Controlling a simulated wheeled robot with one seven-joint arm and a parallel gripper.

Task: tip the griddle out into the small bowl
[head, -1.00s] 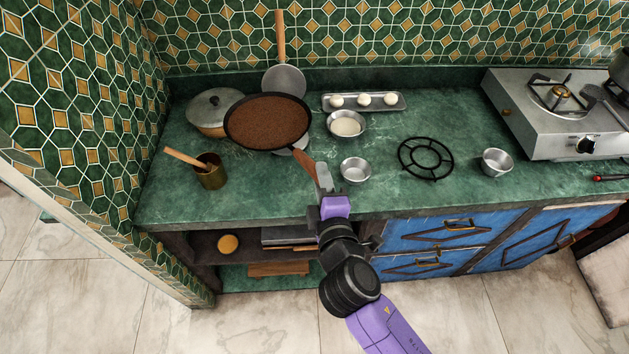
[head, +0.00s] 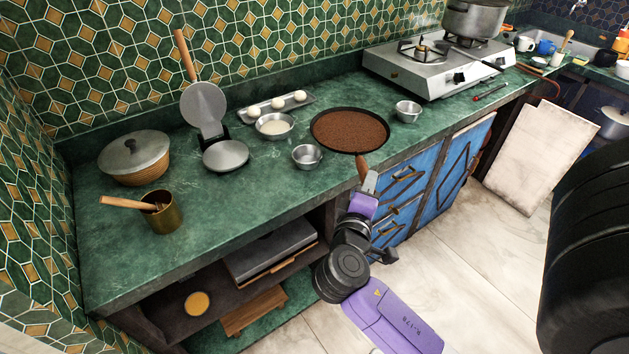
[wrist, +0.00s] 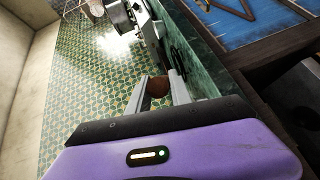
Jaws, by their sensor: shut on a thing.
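The griddle (head: 350,131) is a round black pan with a brown, grainy layer across it. It looks roughly level. My gripper (head: 369,184) is shut on its brown wooden handle (head: 362,168); the handle's end also shows between the fingers in the wrist view (wrist: 158,87). A small empty metal bowl (head: 307,156) stands on the counter just left of the griddle. Another small metal bowl (head: 408,111) stands to its right, near the stove. I cannot tell which is the task's small bowl. The griddle's height above the counter is unclear.
A wider bowl of white contents (head: 274,126) and a tray of white balls (head: 279,107) stand behind left. An open press (head: 226,156), lidded pot (head: 135,157) and brass pot (head: 162,213) are further left. The gas hotplate (head: 425,66) is back right.

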